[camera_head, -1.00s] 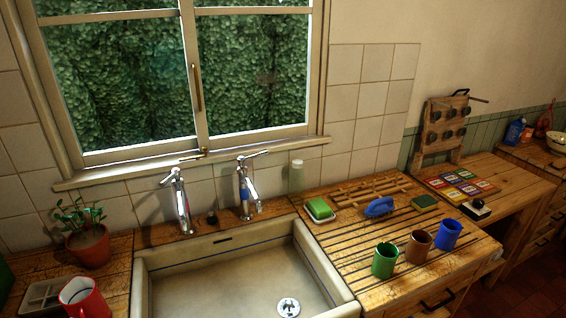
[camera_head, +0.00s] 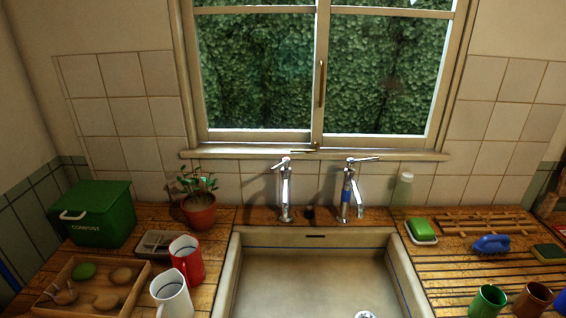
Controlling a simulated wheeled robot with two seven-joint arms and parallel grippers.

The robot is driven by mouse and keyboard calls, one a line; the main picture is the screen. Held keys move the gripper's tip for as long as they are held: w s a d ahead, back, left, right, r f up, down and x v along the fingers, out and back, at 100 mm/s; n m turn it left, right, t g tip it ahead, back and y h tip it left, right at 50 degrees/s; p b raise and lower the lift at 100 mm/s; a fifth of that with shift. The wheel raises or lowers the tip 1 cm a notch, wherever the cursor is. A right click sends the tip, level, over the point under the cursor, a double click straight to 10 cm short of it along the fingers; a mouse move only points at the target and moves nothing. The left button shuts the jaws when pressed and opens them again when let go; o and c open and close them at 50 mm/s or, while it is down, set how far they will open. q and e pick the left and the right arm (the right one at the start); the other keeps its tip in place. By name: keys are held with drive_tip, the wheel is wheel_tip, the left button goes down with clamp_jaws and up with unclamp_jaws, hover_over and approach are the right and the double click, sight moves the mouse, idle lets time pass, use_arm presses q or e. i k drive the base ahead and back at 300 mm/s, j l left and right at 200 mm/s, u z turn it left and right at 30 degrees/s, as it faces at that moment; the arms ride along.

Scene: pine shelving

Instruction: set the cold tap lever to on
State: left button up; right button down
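Two chrome taps stand behind the pale sink (camera_head: 240,270), below the window. The right tap (camera_head: 345,200) has a blue band on its body, which marks it as the cold tap. Its lever (camera_head: 367,159) sits on top and points to the right. The left tap (camera_head: 285,195) has its own lever (camera_head: 280,162) on top, angled to the left. Neither gripper is in view, and nothing touches the taps.
A potted plant (camera_head: 199,210) stands left of the taps, and a cloudy bottle (camera_head: 402,190) stands to their right. A red mug (camera_head: 186,262), a white mug (camera_head: 171,297) and a green compost bin (camera_head: 100,215) are at left. A green soap (camera_head: 421,229) lies at right.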

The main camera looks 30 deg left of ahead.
sight(350, 162)
drive_tip(key=i+l+z, duration=0.2)
drive_tip(key=l+z, duration=0.2)
drive_tip(key=i+l+z, duration=0.25)
drive_tip(key=z, duration=0.2)
